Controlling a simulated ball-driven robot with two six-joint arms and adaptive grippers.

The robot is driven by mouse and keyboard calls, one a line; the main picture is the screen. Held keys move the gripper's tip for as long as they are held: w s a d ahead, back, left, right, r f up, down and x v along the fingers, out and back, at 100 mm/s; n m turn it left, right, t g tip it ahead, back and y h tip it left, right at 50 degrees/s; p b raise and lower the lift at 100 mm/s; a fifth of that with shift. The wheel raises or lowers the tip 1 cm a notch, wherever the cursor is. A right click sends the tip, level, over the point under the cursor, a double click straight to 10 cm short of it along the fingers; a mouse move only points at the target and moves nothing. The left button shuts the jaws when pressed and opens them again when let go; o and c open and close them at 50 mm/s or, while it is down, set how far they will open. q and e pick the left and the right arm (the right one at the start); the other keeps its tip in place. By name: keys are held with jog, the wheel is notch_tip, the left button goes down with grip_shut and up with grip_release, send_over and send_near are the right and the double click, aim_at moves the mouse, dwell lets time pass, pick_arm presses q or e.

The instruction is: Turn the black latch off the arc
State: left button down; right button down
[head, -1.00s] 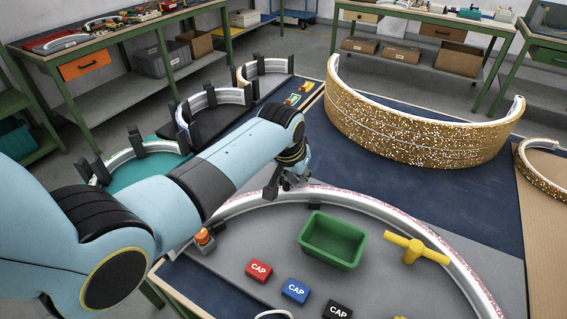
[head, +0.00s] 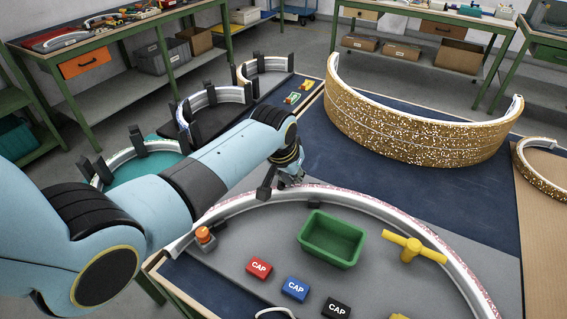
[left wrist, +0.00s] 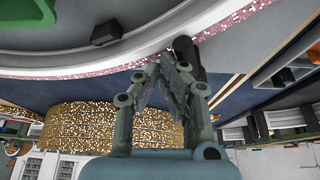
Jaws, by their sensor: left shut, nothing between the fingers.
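The pale arc (head: 352,196) with a pink glitter edge curves across the grey board. A black latch (head: 265,184) stands at the arc's outer edge, tilted. In the left wrist view the black latch (left wrist: 188,52) shows as a dark rounded piece at the glittered rim, right beside my fingertips. My left gripper (head: 288,183) is shut and empty at the far side of the arc, just right of the latch. Its fingers (left wrist: 172,60) also show in the left wrist view. Whether they touch the latch I cannot tell. My right gripper is not in view.
Inside the arc are a green bin (head: 333,239), a yellow T-handle (head: 413,247), an orange button (head: 204,236) and red, blue and black CAP blocks (head: 295,289). A small black block (head: 314,204) sits at the inner rim. A gold glitter arc (head: 420,128) stands behind.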

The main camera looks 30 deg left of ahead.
pick_arm(q)
jog(key=shift+s+a+p, duration=0.6)
